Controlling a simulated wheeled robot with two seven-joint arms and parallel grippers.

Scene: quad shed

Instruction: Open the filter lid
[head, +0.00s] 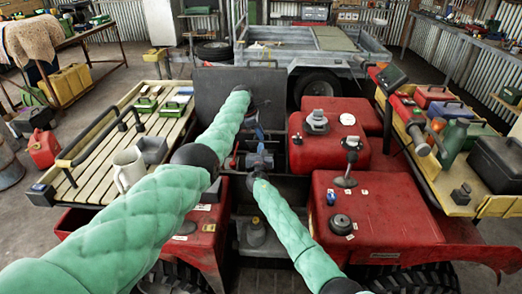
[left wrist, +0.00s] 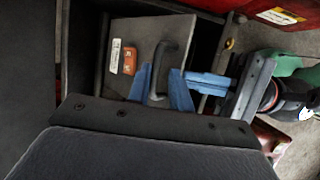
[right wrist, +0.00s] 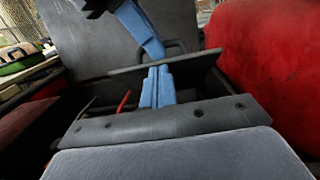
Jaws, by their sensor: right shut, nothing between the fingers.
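The filter lid (left wrist: 120,50) is a grey plate with a black handle (left wrist: 160,70) and an orange label, inside a dark box in the middle of the quad. In the right wrist view the lid (right wrist: 195,62) shows nearly edge-on, with dark space below its near edge. My left gripper (left wrist: 163,88) is open over the lid, its blue fingers apart on either side of the handle. My right gripper (right wrist: 159,72) is shut and empty, its fingertips at the lid's near edge; I cannot tell if they touch. In the head view the arms partly hide the lid.
A dark upright panel (head: 212,90) stands behind the box. Red bodywork (head: 375,205) flanks it on the right. A slatted rack (head: 95,165) with a white jug (head: 128,170) lies left; a loaded rack (head: 455,205) lies right. A trailer (head: 300,45) stands behind.

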